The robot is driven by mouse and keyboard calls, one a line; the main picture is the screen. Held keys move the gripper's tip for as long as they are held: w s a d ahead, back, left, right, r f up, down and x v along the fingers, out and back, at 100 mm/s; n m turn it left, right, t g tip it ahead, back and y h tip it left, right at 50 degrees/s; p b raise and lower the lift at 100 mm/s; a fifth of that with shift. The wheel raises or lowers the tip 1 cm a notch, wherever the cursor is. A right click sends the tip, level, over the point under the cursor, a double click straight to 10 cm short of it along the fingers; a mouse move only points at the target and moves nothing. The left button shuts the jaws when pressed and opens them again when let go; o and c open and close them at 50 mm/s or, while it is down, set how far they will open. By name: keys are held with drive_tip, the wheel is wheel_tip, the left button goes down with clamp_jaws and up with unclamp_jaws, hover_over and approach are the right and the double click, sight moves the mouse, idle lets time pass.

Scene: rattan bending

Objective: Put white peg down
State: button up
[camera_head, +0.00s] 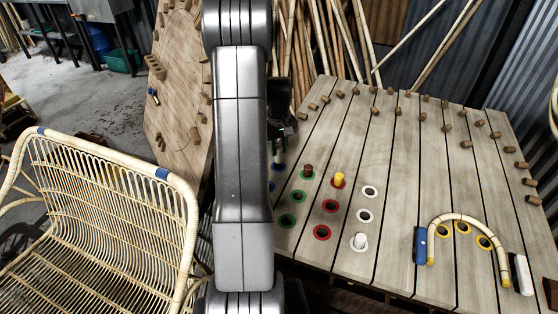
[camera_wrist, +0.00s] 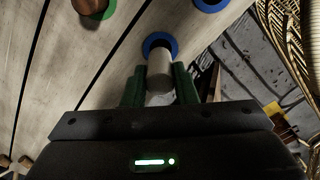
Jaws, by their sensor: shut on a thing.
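A pale, whitish peg (camera_wrist: 159,66) stands between the two green fingers of my gripper (camera_wrist: 159,76) in the wrist view. My gripper is shut on it. The peg's far end overlaps a blue-ringed hole (camera_wrist: 148,43) in the board; I cannot tell whether it is in the hole or just above it. Another white peg (camera_head: 360,240) stands upright in the nearest white-ringed hole on the slatted board (camera_head: 385,190).
A brown peg (camera_head: 307,170) stands in a green ring and a yellow peg (camera_head: 339,179) in a red ring. Two white rings (camera_head: 364,216) are empty. A bent rattan piece (camera_head: 462,218) lies at right between a blue block (camera_head: 420,245) and a white block (camera_head: 522,275). A rattan bench (camera_head: 100,220) stands left.

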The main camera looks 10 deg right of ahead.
sight(278, 159)
drive_tip(key=shift+f, duration=2.6)
drive_tip(key=shift+f, duration=0.25)
drive_tip(key=o, duration=1)
drive_tip(key=shift+r, duration=0.1)
drive_tip(key=shift+c, duration=0.2)
wheel_tip(278, 159, up, 12)
drive_tip(key=shift+r, duration=0.2)
drive_tip(key=shift+f, duration=0.15)
